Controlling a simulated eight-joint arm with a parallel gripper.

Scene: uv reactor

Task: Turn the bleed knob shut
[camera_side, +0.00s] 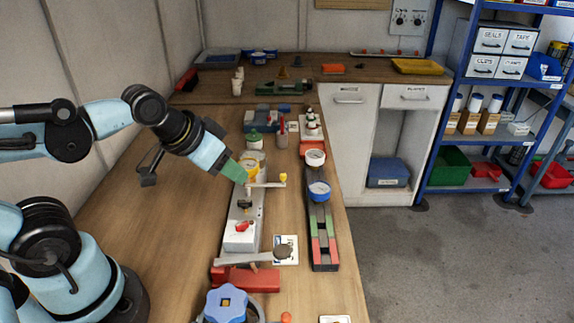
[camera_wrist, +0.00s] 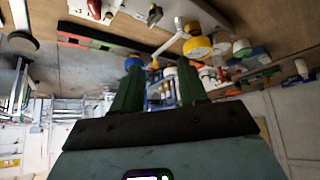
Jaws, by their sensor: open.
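No label naming the bleed knob is readable, so I cannot tell which knob it is. A long grey block (camera_side: 241,211) on the bench carries a yellow round part (camera_side: 250,167), a lever with a yellow end knob (camera_side: 283,177), a small black knob (camera_side: 245,206) and a red knob (camera_side: 242,226) on a white box. The wrist view shows the yellow part (camera_wrist: 197,47), black knob (camera_wrist: 154,15) and red knob (camera_wrist: 94,8). My gripper (camera_side: 237,172) has green fingers, seen apart and empty in the wrist view (camera_wrist: 158,78). It is beside the yellow part; contact cannot be judged.
A blue star-shaped handwheel (camera_side: 227,304) and a red block (camera_side: 247,279) stand nearer the camera. A rail with a blue-topped gauge (camera_side: 319,189) lies to the right. Several fittings stand behind the yellow part. The bench on the left (camera_side: 150,212) is clear.

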